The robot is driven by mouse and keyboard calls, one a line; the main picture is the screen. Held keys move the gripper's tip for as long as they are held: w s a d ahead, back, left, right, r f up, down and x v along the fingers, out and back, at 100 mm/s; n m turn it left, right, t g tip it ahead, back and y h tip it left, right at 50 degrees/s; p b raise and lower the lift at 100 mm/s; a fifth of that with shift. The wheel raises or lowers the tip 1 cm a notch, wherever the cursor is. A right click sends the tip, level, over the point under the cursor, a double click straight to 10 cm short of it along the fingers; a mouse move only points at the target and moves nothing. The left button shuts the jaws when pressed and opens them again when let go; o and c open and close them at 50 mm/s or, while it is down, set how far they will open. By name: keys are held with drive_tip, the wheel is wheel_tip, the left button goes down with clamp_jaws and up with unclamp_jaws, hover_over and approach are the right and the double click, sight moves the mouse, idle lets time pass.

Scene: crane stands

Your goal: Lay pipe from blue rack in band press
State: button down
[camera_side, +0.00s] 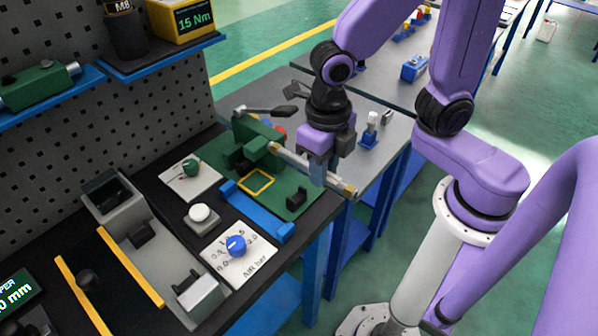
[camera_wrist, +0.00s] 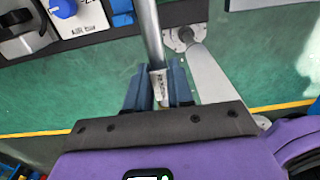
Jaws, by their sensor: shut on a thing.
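My gripper (camera_side: 318,170) is shut on a slim grey pipe (camera_side: 297,160) with brass-coloured ends. It holds the pipe in the air, sloping across the picture, above the right edge of the black bench. In the wrist view the pipe (camera_wrist: 150,35) runs up from between the blue fingers (camera_wrist: 160,88). A blue rack (camera_side: 258,212) with raised ends lies empty on the bench, left of and below the pipe. A green press-like device (camera_side: 256,140) with a dark lever stands behind the pipe; I cannot tell whether it is the band press. The gripper and pipe partly cover the area behind.
A green plate with a yellow square outline (camera_side: 257,183) and a small black block (camera_side: 296,198) lies beside the rack. A blue-knob dial (camera_side: 237,246), a white button (camera_side: 200,213) and a grey fixture (camera_side: 160,250) with yellow rails occupy the bench. A perforated wall stands left.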

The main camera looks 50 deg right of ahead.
drive_tip(key=shift+s+d+r, duration=0.25)
drive_tip(key=shift+s, duration=0.15)
drive_tip(key=shift+s+d+r, duration=0.2)
drive_tip(key=shift+s, duration=0.2)
drive_tip(key=w+a+f+h, duration=0.1)
drive_tip(key=w+a+f, duration=0.1)
drive_tip(key=w, duration=0.5)
drive_tip(key=w+a+f+h, duration=0.2)
drive_tip(key=w+a+f, duration=0.1)
drive_tip(key=w+f, duration=0.2)
drive_tip(key=shift+w+a, duration=0.15)
drive_tip(key=shift+w, duration=1.05)
drive_tip(key=shift+f, duration=1.9)
drive_tip(key=shift+d+r, duration=0.1)
drive_tip(key=shift+d, duration=2.5)
drive_tip(key=shift+f, duration=1.05)
